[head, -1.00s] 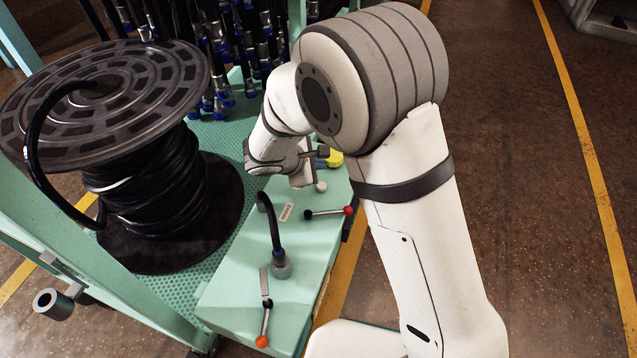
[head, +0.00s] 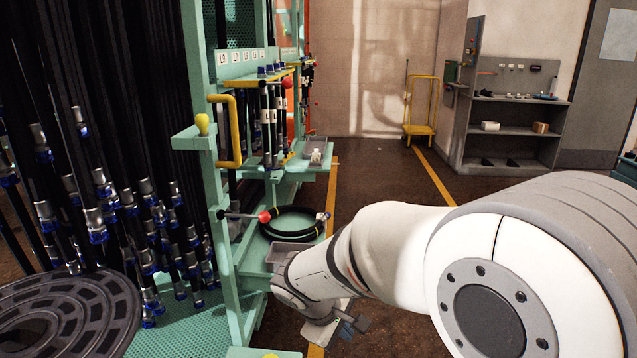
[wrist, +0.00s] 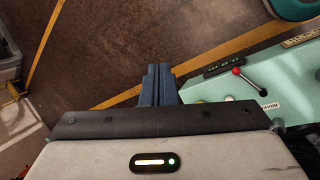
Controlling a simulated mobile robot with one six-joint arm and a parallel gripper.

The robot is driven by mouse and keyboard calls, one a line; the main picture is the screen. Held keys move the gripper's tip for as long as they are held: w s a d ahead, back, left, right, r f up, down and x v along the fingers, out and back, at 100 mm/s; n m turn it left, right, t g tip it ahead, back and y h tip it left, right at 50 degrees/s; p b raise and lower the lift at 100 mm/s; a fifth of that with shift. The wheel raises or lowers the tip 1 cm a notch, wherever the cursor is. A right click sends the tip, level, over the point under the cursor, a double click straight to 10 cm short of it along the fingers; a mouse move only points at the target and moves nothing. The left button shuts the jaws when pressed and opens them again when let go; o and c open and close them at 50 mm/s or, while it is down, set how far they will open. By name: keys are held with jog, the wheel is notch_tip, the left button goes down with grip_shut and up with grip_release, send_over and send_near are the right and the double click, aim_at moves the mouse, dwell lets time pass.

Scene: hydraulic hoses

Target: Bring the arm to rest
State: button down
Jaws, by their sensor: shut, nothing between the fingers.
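My gripper (wrist: 160,82) shows in the wrist view with its two blue-grey fingers together and nothing between them. It points down over the brown floor, beside the left end of a mint-green bench (wrist: 262,85). In the head view my arm reaches in from the right, and my gripper (head: 352,326) hangs low near the bottom middle, partly hidden by the wrist. It is to the right of the green hose rack (head: 222,240) and appears clear of it.
Black hoses with blue-ringed fittings (head: 97,222) hang at left above a hose reel (head: 65,315). A red-knobbed lever (head: 264,217) and a coiled hose (head: 293,223) are near the arm. A yellow trolley (head: 421,105) stands far back. The aisle floor is open.

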jog(key=s+d+r+m+y+p, duration=0.1)
jog(key=s+d+r+m+p, duration=0.2)
jog(key=r, duration=0.4)
jog(key=s+d+r+m+y+p, duration=0.2)
jog(key=s+d+r+m+p, duration=0.1)
jog(key=s+r+p, duration=0.3)
jog(key=s+d+r+m+y+p, duration=0.1)
jog(key=s+d+r+m+p, duration=0.3)
jog(key=r, duration=0.6)
jog(key=s+m+p, duration=0.1)
jog(key=p, duration=0.1)
jog(key=shift+s+r+g+y+p, duration=0.2)
jog(key=shift+g+y+p, duration=0.15)
jog(key=shift+g+y, duration=0.05)
